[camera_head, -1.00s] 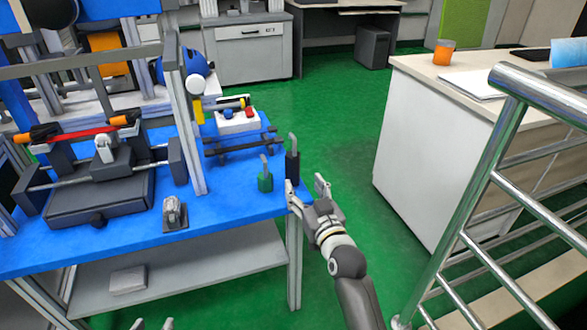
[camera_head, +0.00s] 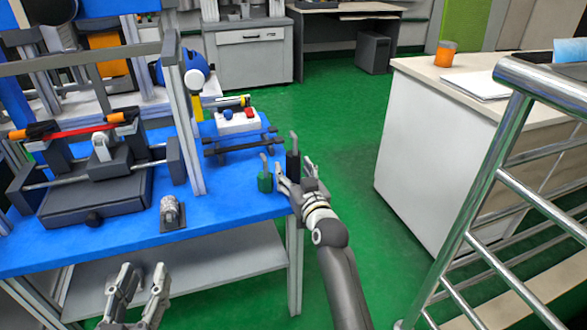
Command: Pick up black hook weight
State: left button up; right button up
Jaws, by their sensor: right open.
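The black hook weight (camera_head: 293,160) stands upright near the right edge of the blue table (camera_head: 235,205), its grey hook pointing up. A green hook weight (camera_head: 265,181) stands just left of it. My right gripper (camera_head: 293,177) is open at the black weight, its fingers at the weight's lower part, which they partly hide. I cannot tell whether they touch it. My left gripper (camera_head: 140,280) is low at the front, in front of the lower shelf, with its fingers apart and nothing between them.
A small metal piece (camera_head: 171,213) stands on the table's front part. A metal frame post (camera_head: 187,125) rises left of the weights. A white box with buttons (camera_head: 237,121) sits behind them. A steel railing (camera_head: 480,190) is at the right. Green floor is free between.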

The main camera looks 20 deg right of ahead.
jog(key=shift+w, duration=0.2)
grip_shut()
dwell(0.3)
jog(key=shift+r, duration=0.2)
